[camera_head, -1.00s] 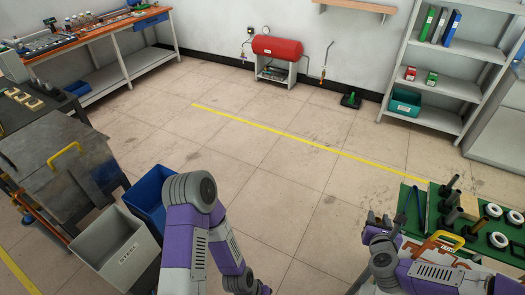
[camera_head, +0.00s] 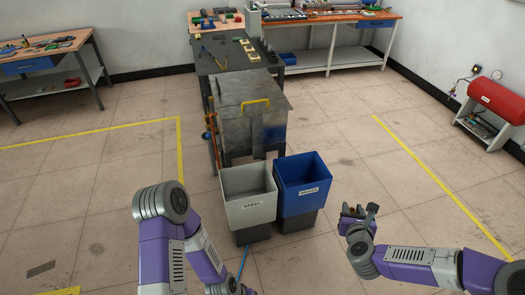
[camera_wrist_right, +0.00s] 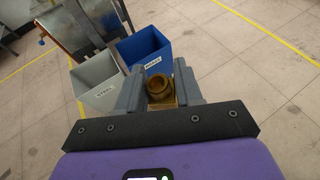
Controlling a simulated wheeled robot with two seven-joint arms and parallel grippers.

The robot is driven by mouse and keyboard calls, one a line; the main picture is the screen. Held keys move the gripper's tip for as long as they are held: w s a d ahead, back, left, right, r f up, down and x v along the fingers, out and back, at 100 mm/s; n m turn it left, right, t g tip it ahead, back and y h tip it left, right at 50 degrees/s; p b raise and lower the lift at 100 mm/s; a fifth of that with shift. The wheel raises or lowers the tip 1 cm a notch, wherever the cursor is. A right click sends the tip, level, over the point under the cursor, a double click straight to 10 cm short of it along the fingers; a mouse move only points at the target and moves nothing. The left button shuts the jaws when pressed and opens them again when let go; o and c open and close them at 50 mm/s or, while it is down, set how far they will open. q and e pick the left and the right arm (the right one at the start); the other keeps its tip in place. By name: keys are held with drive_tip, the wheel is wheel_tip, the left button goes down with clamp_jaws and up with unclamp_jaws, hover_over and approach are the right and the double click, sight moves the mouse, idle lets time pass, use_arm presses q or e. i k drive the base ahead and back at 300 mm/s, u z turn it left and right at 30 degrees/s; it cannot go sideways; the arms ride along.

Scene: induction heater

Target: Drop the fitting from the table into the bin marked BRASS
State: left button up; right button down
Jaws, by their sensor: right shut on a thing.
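The brass-coloured fitting (camera_wrist_right: 158,88) shows between the jaws of my right gripper (camera_wrist_right: 158,84) in the right wrist view. The gripper is shut on it and holds it in the air. In the head view my right gripper (camera_head: 358,212) is to the right of and nearer than the blue bin, apart from it. The blue bin marked BRASS (camera_head: 302,193) stands open on the floor; it also shows in the right wrist view (camera_wrist_right: 150,58). My left arm comes in at the lower left of the head view; its gripper is out of the picture.
A grey bin marked STEEL (camera_head: 250,209) stands directly left of the blue bin. A red tank (camera_head: 497,100) stands at the right wall. The floor right of the bins is clear.

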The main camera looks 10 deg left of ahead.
sight(298, 197)
drive_tip(key=u, duration=0.2)
drive_tip(key=i, duration=1.65)
